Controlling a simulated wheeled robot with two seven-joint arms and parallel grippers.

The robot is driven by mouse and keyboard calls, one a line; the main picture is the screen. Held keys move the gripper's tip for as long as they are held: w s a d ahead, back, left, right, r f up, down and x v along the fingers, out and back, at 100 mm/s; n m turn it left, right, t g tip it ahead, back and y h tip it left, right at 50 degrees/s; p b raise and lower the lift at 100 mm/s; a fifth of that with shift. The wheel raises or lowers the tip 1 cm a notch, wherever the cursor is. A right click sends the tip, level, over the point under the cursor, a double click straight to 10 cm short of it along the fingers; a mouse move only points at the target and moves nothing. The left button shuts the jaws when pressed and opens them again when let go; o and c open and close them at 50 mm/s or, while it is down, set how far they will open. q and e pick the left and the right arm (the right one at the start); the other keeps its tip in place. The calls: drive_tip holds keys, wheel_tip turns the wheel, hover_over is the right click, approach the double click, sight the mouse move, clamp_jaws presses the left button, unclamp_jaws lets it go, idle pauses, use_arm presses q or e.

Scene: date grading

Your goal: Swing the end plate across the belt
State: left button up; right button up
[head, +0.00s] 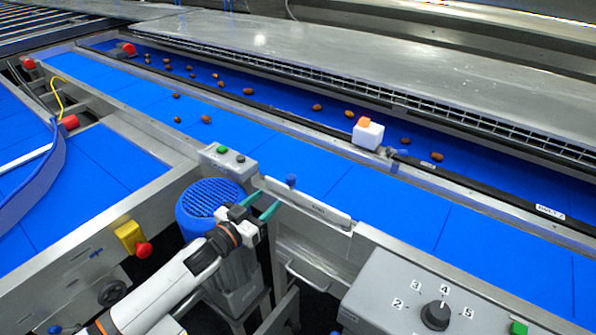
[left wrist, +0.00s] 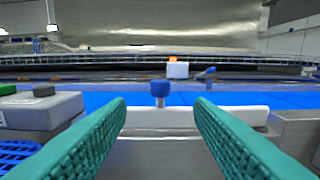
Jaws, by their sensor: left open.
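The end plate (head: 312,207) is a long pale bar lying along the near edge of the blue belt (head: 385,205), with a blue knob (head: 291,180) standing near its left end. In the left wrist view the plate (left wrist: 225,116) runs left to right, and its blue knob (left wrist: 160,88) shows between the fingertips, farther off. My left gripper (head: 264,204) has teal fingers, is open and empty, and is on the near side of the plate, apart from the knob. My right gripper is not in view.
A small button box (head: 228,159) is left of the plate; a dial box (head: 415,300) stands at front right. A blue motor (head: 208,205) is beside my left gripper. A white box with an orange top (head: 367,134) stands across the belt. Several dates lie on the belts.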

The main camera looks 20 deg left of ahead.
sight(288, 182)
use_arm(q)
drive_tip(key=p+x, duration=0.1)
drive_tip(key=x, duration=1)
drive_tip(key=shift+w, duration=0.1)
clamp_jaws()
